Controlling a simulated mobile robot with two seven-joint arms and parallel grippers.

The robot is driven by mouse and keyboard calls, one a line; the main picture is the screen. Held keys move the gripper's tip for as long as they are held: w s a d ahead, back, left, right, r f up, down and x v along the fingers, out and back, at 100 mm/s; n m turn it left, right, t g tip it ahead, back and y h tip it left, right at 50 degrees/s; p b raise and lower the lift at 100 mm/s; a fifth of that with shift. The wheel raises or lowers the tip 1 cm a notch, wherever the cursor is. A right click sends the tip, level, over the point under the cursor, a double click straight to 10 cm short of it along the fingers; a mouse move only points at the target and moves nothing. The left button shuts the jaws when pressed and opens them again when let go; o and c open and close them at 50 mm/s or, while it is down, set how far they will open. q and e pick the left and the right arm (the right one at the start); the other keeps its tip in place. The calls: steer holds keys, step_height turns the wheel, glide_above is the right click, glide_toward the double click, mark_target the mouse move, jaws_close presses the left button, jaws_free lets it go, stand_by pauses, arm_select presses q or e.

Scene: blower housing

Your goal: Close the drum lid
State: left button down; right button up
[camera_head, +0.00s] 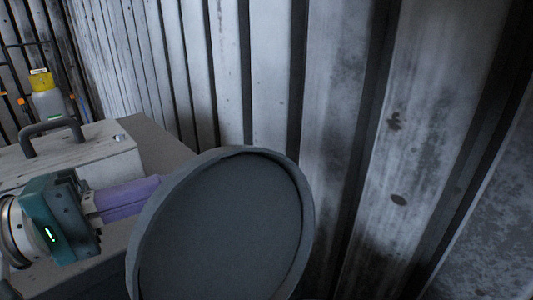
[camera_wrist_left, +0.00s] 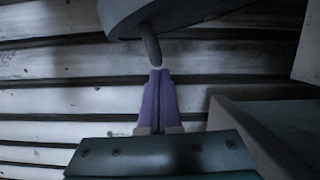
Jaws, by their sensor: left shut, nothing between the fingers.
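The drum lid (camera_head: 225,230) is a round dark grey disc with a raised rim. It stands steeply tilted in the lower middle of the head view, its recessed face towards me. My left gripper (camera_head: 152,187) comes in from the left, its purple fingers shut and empty. Their tips are at the lid's upper left edge; I cannot tell whether they touch it. In the left wrist view the gripper's fingertips (camera_wrist_left: 159,74) lie just below a grey peg-like handle (camera_wrist_left: 150,45) on what looks like the lid (camera_wrist_left: 165,12). The drum body is not clearly seen. My right gripper is not in view.
A pale box (camera_head: 75,150) with a dark handle (camera_head: 50,135) stands on a grey surface (camera_head: 150,140) at the left. Behind it is a grey bottle with a yellow top (camera_head: 42,85). A corrugated metal wall (camera_head: 330,90) rises close behind the lid.

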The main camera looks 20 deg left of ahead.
mark_target(194, 176)
arm_select(q)
steer(key=d+r+m+p, duration=0.1)
steer(key=p, duration=0.2)
steer(key=s+d+r+m+p, duration=0.1)
steer(key=d+p, duration=0.1)
steer(key=p, duration=0.1)
steer(key=s+d+r+m+p, duration=0.1)
steer(key=r+p, duration=0.1)
steer(key=p, duration=0.1)
steer(key=shift+d+m+g+y, duration=0.3)
steer(key=shift+d+y, duration=0.1)
steer(key=s+d+m+y+p, duration=0.1)
steer(key=s+d+m+p, duration=0.2)
steer(key=d, duration=0.6)
steer(key=shift+s+f+m+p, duration=0.45)
steer(key=shift+m+p, duration=0.35)
steer(key=shift+p, duration=0.55)
